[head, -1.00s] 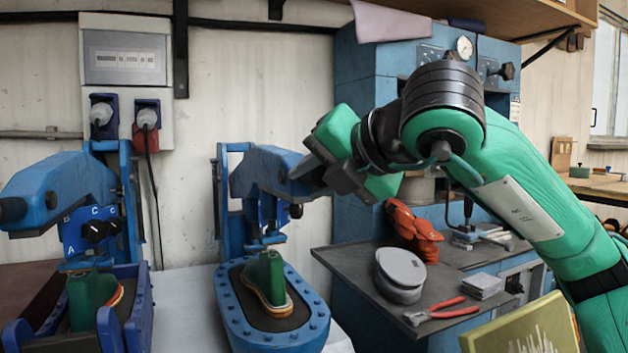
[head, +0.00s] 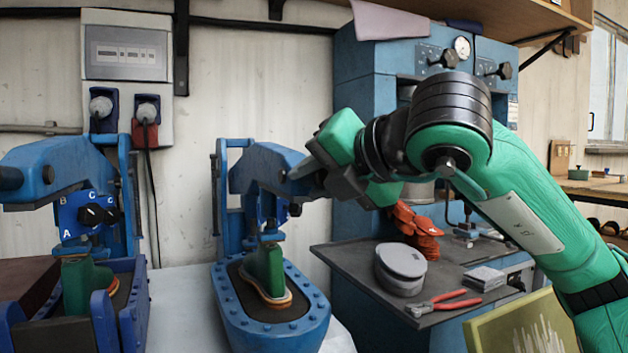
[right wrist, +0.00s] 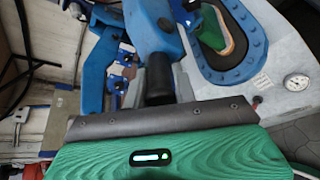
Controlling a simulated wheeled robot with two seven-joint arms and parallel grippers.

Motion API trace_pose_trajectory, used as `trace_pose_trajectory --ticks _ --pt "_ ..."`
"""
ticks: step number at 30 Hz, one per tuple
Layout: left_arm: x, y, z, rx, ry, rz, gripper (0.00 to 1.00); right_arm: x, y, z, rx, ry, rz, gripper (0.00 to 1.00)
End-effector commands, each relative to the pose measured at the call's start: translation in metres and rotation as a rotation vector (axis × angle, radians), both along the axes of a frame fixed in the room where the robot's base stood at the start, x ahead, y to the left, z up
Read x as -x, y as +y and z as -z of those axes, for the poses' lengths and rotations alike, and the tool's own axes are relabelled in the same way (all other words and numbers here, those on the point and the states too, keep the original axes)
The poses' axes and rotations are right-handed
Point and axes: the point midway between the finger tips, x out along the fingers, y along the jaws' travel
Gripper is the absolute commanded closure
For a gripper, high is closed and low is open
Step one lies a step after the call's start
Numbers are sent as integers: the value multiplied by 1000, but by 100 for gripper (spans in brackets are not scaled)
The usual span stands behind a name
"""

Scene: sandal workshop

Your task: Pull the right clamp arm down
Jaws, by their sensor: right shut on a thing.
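The right clamp arm (head: 263,166) is blue and reaches over a blue studded base (head: 228,305) in the head view. Under it, a green last (head: 262,268) with a sole stands on the base's dark pad; the clamp's pressing foot is at the top of the last. My right gripper (head: 308,182) is at the arm's front end, shut on its handle. In the right wrist view the black handle (right wrist: 158,88) lies between the grey fingers, with the blue arm (right wrist: 150,28) beyond. The fingers hide the handle in the head view. My left gripper is not in view.
A second blue clamp (head: 55,165) with a green last stands at the left. To the right, a dark bench top (head: 360,262) carries a grey round container (head: 400,268), red pliers (head: 443,302) and an orange object (head: 415,225). A blue machine (head: 360,100) stands behind.

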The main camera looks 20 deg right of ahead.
Motion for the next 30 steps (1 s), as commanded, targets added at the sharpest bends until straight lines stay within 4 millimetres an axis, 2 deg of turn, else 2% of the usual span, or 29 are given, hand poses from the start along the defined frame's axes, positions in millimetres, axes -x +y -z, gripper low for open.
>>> trace_pose_trajectory --ticks 1,11,12,14,26,30 --pt "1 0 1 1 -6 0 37 0 2 13 17 24 -4 100" --pt "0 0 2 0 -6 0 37 -1 2 15 19 27 -3 100" --pt "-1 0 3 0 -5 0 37 -1 2 15 19 28 -2 66" --pt "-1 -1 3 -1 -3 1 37 -1 2 15 18 27 -2 55" --pt "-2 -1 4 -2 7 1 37 0 1 8 10 15 -1 55" --pt "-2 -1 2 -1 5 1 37 8 -2 3 9 14 -3 55"
